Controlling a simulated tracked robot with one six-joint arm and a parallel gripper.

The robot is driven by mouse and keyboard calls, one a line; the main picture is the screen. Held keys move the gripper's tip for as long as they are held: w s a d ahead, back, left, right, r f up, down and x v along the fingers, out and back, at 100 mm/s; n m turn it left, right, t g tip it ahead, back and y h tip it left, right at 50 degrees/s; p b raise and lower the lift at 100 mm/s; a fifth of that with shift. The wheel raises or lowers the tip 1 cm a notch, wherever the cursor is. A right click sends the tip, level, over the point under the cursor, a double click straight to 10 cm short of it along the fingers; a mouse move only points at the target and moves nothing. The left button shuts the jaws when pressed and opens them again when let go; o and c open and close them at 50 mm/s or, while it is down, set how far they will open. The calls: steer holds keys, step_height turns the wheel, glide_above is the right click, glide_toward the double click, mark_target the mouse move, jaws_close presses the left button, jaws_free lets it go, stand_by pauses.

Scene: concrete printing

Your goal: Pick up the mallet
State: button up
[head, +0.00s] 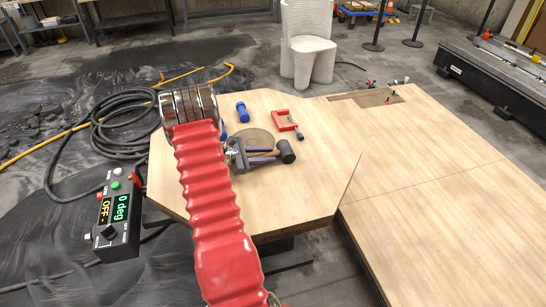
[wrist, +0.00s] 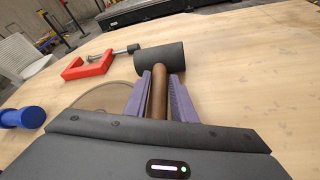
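The mallet has a black cylindrical head (head: 286,151) and a brown wooden handle, and it lies at or just above the light wooden tabletop (head: 330,165). In the wrist view its head (wrist: 160,59) is just beyond my fingertips and its handle (wrist: 160,105) runs back between them. My gripper (head: 265,155), with purple finger pads, is around the handle near the head. In the wrist view the pads of my gripper (wrist: 163,85) flank the handle closely with no clear gap, so it looks shut on it. The handle's rear end is hidden under my gripper.
A red clamp (head: 286,121) and a blue dumbbell-shaped piece (head: 242,112) stand beyond the mallet, near a round brown disc (head: 252,137). A control box (head: 118,215) is at the left edge. A white chair (head: 307,45) stands behind. The tabletop's right side is mostly clear.

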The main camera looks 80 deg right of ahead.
steer(key=shift+x, duration=0.75)
steer(key=shift+c, duration=0.3)
jaws_close()
